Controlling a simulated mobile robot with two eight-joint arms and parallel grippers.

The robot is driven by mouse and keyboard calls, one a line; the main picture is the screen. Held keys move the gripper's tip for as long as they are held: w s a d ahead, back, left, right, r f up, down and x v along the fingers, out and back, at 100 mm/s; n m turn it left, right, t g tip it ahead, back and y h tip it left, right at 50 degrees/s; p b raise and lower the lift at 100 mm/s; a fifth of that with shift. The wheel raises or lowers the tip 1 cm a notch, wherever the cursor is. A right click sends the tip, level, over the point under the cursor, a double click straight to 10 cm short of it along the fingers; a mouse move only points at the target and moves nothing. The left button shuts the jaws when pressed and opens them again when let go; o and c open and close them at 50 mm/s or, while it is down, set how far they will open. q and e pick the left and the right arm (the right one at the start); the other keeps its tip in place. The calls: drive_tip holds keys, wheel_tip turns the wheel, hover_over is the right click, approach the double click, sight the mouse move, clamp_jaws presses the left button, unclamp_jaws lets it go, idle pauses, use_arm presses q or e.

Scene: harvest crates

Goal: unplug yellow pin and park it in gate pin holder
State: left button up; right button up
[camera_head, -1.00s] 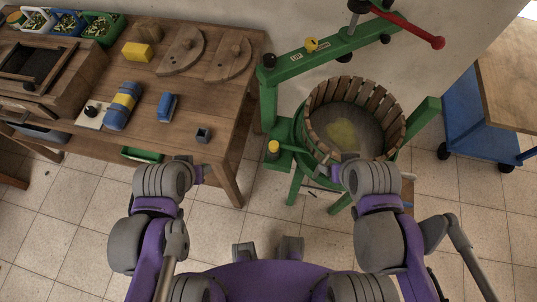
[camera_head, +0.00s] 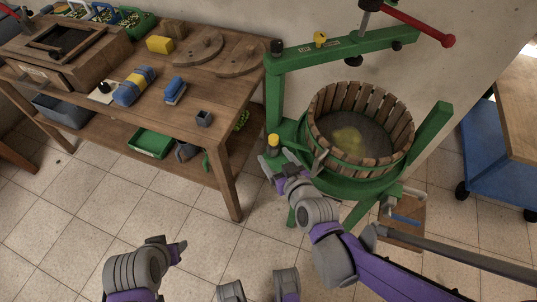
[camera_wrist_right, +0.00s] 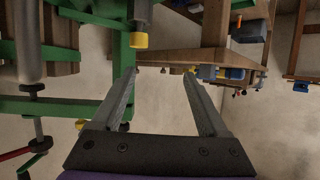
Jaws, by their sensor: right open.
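A yellow-capped pin (camera_head: 273,141) stands upright on the green bracket at the left of the press. It also shows in the right wrist view (camera_wrist_right: 139,40), just beyond the fingertips and left of centre. My right gripper (camera_head: 279,167) is open and empty, just below this pin in the head view and apart from it. A second yellow knob (camera_head: 320,39) sits on the green top beam beside a small label. I cannot tell which part is the gate pin holder. My left gripper (camera_head: 182,250) hangs over the floor, away from everything; its jaw state is unclear.
The press's slatted wooden basket (camera_head: 319,133) stands right of the pin. A red-handled lever (camera_head: 425,28) overhangs the press. The floor in front is clear.

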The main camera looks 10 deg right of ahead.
sight(273, 135)
drive_tip(key=w+f+t+b, duration=0.1)
drive_tip(key=f, duration=0.1)
drive_tip(key=w+d+f+m+t+h+b, duration=0.1)
drive_tip(key=f+t+b, duration=0.1)
drive_tip(key=w+d+f+t+h+b, duration=0.1)
drive_tip(key=f+b, duration=0.1)
drive_tip(key=shift+w+f+m+t, duration=0.1)
drive_tip(key=shift+w+m+t, duration=0.15)
drive_tip(key=shift+m+t, duration=0.05)
drive_tip(key=w, duration=0.4)
drive_tip(key=shift+w, duration=0.3)
drive_tip(key=w, duration=0.6)
drive_tip(key=shift+d, duration=0.15)
use_arm(q)
wheel_tip(273, 135, down, 8)
drive_tip(key=shift+w+f, duration=0.25)
use_arm(e)
drive_tip(key=shift+s, duration=0.1)
clamp_jaws()
